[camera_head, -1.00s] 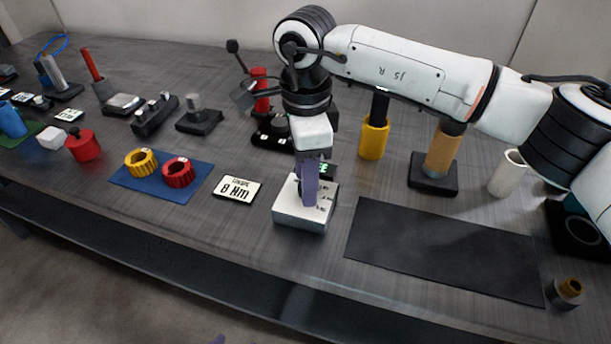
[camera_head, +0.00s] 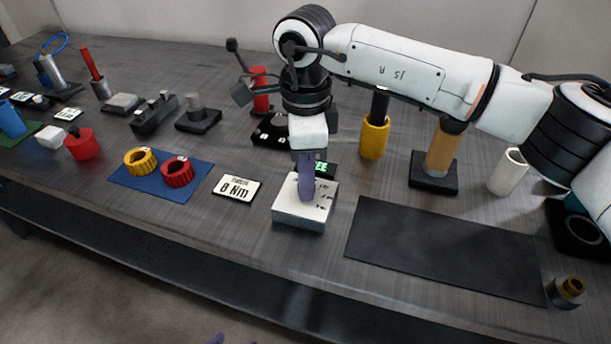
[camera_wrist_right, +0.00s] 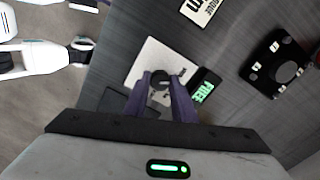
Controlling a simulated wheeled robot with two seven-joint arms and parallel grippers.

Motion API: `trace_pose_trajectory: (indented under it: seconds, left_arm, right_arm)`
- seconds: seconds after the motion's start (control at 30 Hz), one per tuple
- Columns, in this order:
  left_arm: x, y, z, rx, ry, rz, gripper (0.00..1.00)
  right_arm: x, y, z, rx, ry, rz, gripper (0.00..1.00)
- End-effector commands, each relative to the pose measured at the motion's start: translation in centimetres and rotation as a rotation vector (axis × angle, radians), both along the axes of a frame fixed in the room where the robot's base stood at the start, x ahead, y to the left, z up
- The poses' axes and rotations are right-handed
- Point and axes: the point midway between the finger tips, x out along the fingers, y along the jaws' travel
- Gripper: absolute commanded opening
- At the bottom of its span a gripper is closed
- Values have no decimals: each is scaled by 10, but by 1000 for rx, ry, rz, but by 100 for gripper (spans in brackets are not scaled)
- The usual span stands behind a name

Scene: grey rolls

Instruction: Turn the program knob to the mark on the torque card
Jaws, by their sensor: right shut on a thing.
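The white program box (camera_head: 290,217) stands on the bench in the middle of the head view, with small dark marks on its top. My right gripper (camera_head: 306,198) points down over it, its purple fingers shut on the knob. In the right wrist view the dark round knob (camera_wrist_right: 160,82) sits between the fingertips; the head view hides it behind them. The torque card (camera_head: 237,187) lies left of the box and reads 8 Nm. A dark display (camera_head: 324,169) with green characters is behind the box. Only a purple tip of my left gripper (camera_head: 217,340) shows at the bottom edge.
A blue mat (camera_head: 130,181) with a yellow ring (camera_head: 140,161) and a red ring (camera_head: 178,172) lies left of the card. A black mat (camera_head: 440,250) lies empty to the right. A yellow holder (camera_head: 374,138) stands behind.

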Motion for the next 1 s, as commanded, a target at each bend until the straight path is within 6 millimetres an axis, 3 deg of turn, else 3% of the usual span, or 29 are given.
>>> trace_pose_trajectory:
  seconds: [1.0]
  left_arm:
    - [-5, 1, -23, -6, 9, -1, 48]
  right_arm:
    - [1, 0, 0, 2, -1, -932, 1]
